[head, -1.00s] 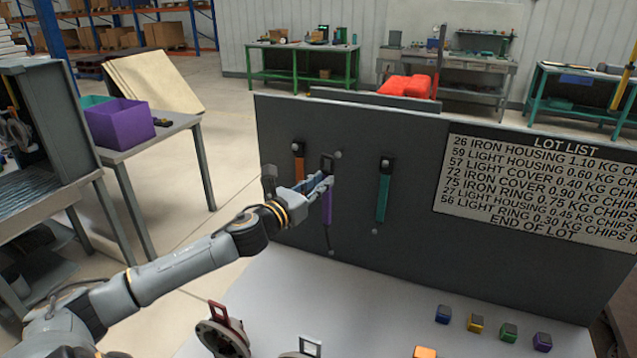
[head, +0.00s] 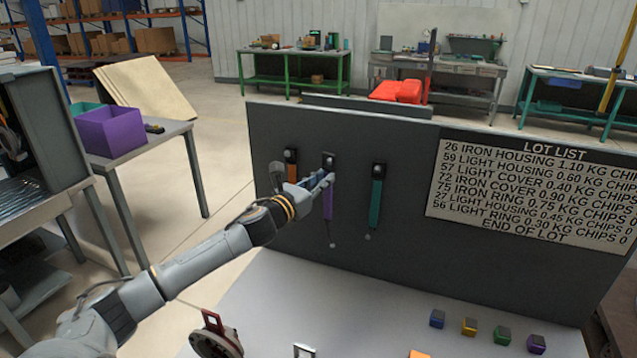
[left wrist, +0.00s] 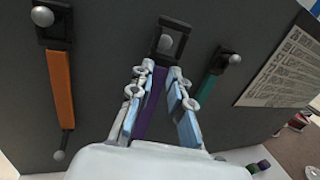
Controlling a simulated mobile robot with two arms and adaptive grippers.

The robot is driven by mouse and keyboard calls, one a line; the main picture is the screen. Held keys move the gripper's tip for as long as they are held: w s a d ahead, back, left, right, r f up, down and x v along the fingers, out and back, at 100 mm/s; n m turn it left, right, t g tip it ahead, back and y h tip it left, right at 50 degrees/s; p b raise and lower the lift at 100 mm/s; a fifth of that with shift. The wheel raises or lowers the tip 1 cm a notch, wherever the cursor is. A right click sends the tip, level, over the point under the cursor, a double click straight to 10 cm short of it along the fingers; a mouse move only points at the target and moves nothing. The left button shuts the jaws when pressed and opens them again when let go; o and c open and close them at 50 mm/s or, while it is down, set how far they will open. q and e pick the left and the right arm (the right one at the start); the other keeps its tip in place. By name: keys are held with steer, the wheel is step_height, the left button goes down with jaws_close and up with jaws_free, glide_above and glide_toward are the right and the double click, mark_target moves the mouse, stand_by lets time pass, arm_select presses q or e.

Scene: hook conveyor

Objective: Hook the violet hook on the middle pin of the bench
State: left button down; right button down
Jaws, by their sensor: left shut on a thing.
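The violet hook (head: 328,203) hangs upright in front of the grey board of the bench, between the orange hook and the teal hook. My left gripper (head: 320,181) is shut on its violet strap, just under the black eye. In the left wrist view the strap (left wrist: 152,102) shows between the fingers (left wrist: 153,88). The round knob of the middle pin (left wrist: 165,43) appears inside the opening of the black eye. Whether the eye rests on the pin I cannot tell. My right gripper is not in view.
The orange hook (head: 291,172) is on the left pin, and the teal hook (head: 376,202) is on the right pin. A lot list (head: 530,187) is on the board at right. Several coloured blocks and round metal parts are on the pale bench top (head: 300,300).

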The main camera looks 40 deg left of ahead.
arm_select(q)
steer(key=w, duration=0.2)
steer(key=w+f, duration=0.1)
steer(key=shift+w+a+b, duration=0.2)
steer(key=shift+a+b, duration=0.15)
steer(key=shift+a, duration=0.05)
stand_by(0.7)
steer(key=c, duration=1.6)
jaws_free()
steer(key=shift+f, duration=0.1)
steer(key=o, duration=0.4)
steer(key=shift+w+f, duration=0.1)
steer(key=shift+w, duration=0.05)
steer(key=shift+o, duration=0.2)
steer(key=s, duration=1.2)
steer(key=shift+a+f, duration=0.2)
